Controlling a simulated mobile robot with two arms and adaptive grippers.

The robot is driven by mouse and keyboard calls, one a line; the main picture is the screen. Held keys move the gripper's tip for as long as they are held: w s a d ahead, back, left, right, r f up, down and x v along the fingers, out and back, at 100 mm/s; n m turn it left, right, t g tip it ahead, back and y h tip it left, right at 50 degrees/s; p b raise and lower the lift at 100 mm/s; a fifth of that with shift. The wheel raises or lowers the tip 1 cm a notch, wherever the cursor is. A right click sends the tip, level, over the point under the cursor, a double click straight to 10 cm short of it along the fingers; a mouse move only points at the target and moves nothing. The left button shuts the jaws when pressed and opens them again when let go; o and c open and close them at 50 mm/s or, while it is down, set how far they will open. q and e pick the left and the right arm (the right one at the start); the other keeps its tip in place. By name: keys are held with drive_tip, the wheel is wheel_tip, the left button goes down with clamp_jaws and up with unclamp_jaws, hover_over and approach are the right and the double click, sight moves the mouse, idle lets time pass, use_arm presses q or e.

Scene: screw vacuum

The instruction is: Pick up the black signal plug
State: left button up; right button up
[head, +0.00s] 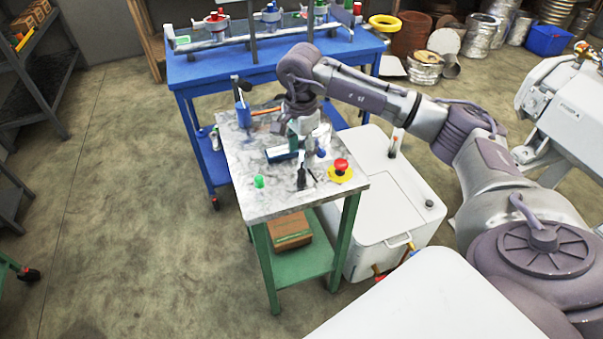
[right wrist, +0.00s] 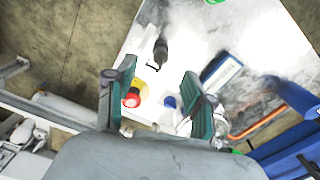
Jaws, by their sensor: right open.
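The black signal plug (head: 301,179) lies on the light, stained top of the small green-legged table (head: 277,204), left of a red and yellow stop button (head: 341,170). In the right wrist view, the dark plug (right wrist: 161,50) shows with a thin black piece at its lower end. My right gripper (head: 302,146) hangs over the table, farther back than the plug. In the right wrist view its teal-padded fingers (right wrist: 160,72) are spread with nothing held between them. The plug appears beyond the fingertips, apart from them. My left gripper is not in view.
A green cap (head: 259,181), a blue-and-white block (head: 281,154) and a small blue item (head: 321,153) share the tabletop. A blue holder (head: 243,116) stands at its back left. A white cabinet (head: 385,210) is on the right; a blue workbench (head: 205,75) stands behind.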

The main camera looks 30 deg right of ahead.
sight(302, 170)
drive_tip(key=f, duration=0.3)
drive_tip(key=f+p, duration=0.1)
drive_tip(key=f, duration=0.3)
drive_tip(key=shift+d+f, duration=0.2)
drive_tip(key=shift+f, duration=0.05)
clamp_jaws()
